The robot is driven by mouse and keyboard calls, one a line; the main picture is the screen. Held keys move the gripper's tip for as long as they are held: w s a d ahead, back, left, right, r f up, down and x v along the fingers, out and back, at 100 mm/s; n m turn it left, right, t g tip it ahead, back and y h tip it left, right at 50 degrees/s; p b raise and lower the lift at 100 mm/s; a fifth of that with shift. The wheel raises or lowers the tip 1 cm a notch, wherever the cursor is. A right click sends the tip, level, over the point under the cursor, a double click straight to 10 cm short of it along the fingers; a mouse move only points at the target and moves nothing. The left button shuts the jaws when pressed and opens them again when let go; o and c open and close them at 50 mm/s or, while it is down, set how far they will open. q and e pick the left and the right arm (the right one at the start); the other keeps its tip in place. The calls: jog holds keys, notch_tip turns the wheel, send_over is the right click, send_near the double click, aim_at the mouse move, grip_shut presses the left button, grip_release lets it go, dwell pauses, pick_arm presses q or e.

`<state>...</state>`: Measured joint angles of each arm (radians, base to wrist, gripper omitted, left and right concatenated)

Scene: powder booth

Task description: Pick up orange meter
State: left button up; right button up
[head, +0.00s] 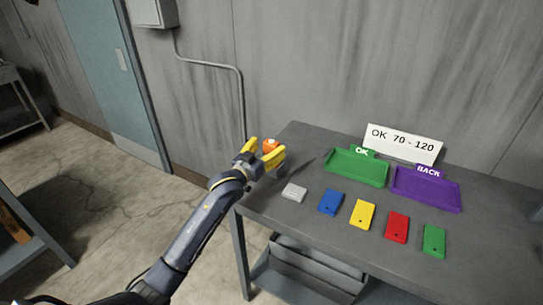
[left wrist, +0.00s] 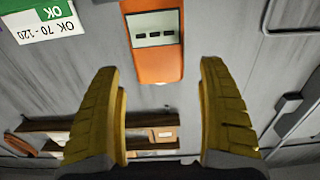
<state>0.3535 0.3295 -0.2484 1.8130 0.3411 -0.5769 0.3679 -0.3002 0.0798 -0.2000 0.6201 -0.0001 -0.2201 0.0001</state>
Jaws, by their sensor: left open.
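The orange meter (head: 270,146) is at the left end of the grey table, mostly hidden behind my left gripper (head: 266,151). In the left wrist view the meter (left wrist: 155,66) is an orange block with a pale display showing dark dashes, cut off by the top edge. My left gripper's yellow fingers (left wrist: 160,75) are wide apart and empty. In the picture the meter's near end lies between the fingertips, with a gap on both sides. I cannot tell how far the meter is in depth. My right gripper is in neither view.
On the table (head: 300,228) lie a grey block (head: 294,192) and blue (head: 331,202), yellow (head: 362,214), red (head: 397,227) and green (head: 434,240) plates. Behind them are a green OK tray (head: 357,170), a purple BACK tray (head: 425,188) and an "OK 70 - 120" sign (head: 403,144).

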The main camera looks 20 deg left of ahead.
pick_arm(q)
jog(key=shift+x, duration=1.4)
jog(key=c, duration=1.4)
